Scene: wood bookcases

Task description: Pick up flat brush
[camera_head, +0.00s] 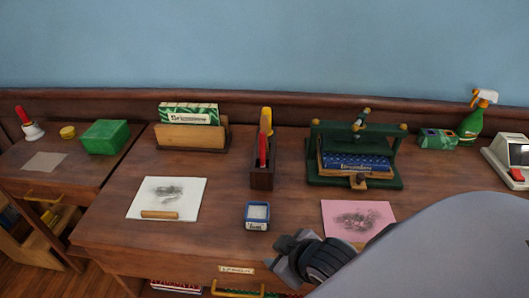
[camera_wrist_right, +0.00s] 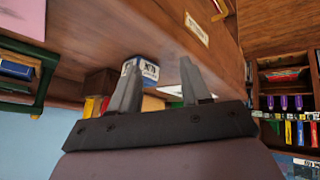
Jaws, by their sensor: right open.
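A dark wooden holder (camera_head: 262,178) stands on the desk, with a red-handled tool (camera_head: 263,149) and a yellow-handled tool (camera_head: 266,121) upright in it. I cannot tell which of them is the flat brush, as their lower ends are hidden in the holder. My right gripper (camera_head: 283,258) is in front of and below the holder, near the desk's front edge. In the right wrist view its two fingers (camera_wrist_right: 160,77) are spread apart with nothing held; the holder (camera_wrist_right: 100,82) shows upside down beyond them. My left gripper is not in view.
A small blue-and-white box (camera_head: 257,216) stands between my right gripper and the holder. A green press (camera_head: 355,158) stands right of the holder, a wooden letter rack (camera_head: 191,136) left. White paper (camera_head: 166,197) and pink paper (camera_head: 350,215) lie in front.

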